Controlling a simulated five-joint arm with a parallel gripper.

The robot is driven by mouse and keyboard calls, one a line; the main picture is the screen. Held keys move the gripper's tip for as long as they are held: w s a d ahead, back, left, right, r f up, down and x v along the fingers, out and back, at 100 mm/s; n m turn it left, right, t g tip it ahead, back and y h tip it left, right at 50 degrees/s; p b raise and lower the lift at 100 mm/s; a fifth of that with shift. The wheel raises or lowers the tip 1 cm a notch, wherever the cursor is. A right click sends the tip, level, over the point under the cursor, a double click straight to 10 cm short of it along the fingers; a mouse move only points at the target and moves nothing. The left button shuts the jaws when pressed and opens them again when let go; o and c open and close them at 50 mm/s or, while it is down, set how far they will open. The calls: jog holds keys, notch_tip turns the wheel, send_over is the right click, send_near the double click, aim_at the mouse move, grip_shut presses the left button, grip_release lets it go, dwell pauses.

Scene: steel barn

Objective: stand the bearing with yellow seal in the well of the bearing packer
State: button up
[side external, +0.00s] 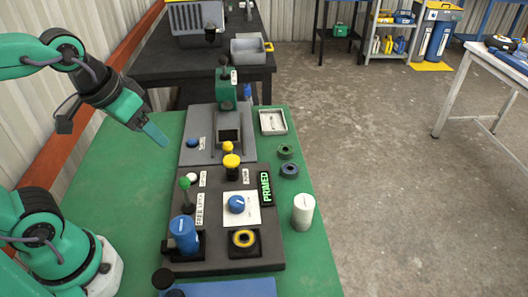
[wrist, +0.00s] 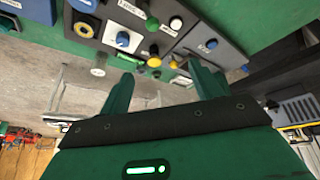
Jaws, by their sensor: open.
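The bearing with yellow seal (side external: 243,238) is a yellow ring with a dark centre. It lies flat, ring up, inside the black square well (side external: 258,250) at the near right of the bearing packer (side external: 215,262), a dark panel on the green table. How deep it sits I cannot tell. A lit PRIMED sign (side external: 265,188) is on the packer's right edge. My gripper (side external: 155,134) is open and empty, above the table left of the panels, well apart from the bearing. In the wrist view its fingers (wrist: 160,82) are spread, with the packer at the upper left, small and tilted.
The packer carries a blue cylinder (side external: 183,234), a green-knobbed lever (side external: 185,183), a blue dial (side external: 237,204) and a yellow-topped post (side external: 232,163). Behind is a grey panel with a green press (side external: 227,90). Green (side external: 285,151) and blue (side external: 289,170) rings and a white cylinder (side external: 303,211) stand right.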

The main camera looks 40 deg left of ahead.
jog(key=shift+s+a+t, duration=0.3)
jog(key=shift+s+a, duration=0.45)
jog(key=shift+a, duration=0.25)
jog(key=shift+c, duration=0.7)
jog(key=shift+w, duration=0.1)
